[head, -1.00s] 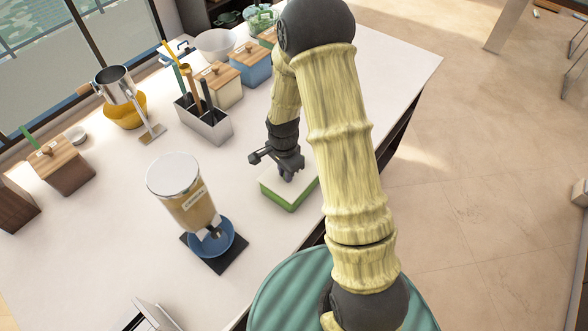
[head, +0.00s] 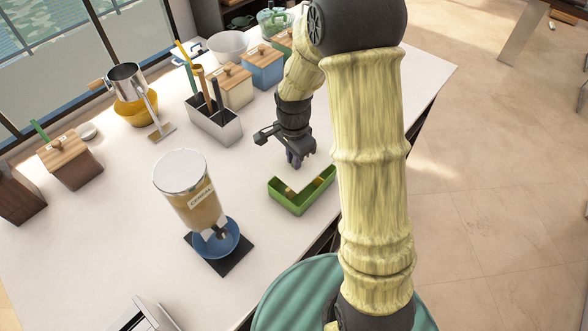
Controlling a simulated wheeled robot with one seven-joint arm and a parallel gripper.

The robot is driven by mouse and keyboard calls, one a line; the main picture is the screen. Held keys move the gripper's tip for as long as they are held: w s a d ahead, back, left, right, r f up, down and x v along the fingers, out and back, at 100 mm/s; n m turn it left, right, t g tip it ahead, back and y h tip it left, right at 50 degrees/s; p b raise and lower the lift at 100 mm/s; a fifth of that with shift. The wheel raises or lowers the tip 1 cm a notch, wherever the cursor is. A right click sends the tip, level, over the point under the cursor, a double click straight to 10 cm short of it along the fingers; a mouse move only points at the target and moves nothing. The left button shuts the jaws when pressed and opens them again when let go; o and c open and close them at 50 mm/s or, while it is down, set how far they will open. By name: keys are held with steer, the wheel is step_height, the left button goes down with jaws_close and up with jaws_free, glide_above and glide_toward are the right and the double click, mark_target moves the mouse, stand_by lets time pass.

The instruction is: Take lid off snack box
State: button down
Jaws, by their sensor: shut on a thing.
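The snack box (head: 287,204) is a green open-topped box on the white counter, with some yellowish-brown contents showing inside. Its pale white lid (head: 283,172) is raised above the box and covers part of the opening from this view. My gripper (head: 295,163) points down over the lid and is shut on it. The exact grip on the lid is too small to make out.
A cereal dispenser (head: 193,192) with a blue bowl (head: 215,238) stands to the left. A metal utensil holder (head: 216,123) and wooden-lidded canisters (head: 262,66) stand behind. The counter (head: 130,215) has free room left of the box.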

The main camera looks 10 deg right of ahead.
steer(key=shift+r, duration=1.15)
steer(key=shift+w+d+f+n, duration=0.15)
steer(key=shift+f+n, duration=0.15)
steer(key=shift+n, duration=0.2)
steer(key=shift+w+d+f+n, duration=0.15)
steer(key=shift+f+n, duration=0.15)
steer(key=shift+n, duration=0.2)
steer(key=f+n, duration=0.1)
steer(key=n, duration=0.1)
steer(key=w+d+f+n, duration=0.1)
steer(key=n, duration=0.1)
steer(key=f+n, duration=0.1)
steer(key=shift+w+d+n, duration=0.25)
steer(key=shift+w+n, duration=0.1)
steer(key=shift+n, duration=0.05)
steer(key=shift+w+d+f+n, duration=0.2)
steer(key=shift+f+n, duration=0.15)
steer(key=shift+n, duration=0.55)
steer(key=shift+a+f, duration=0.1)
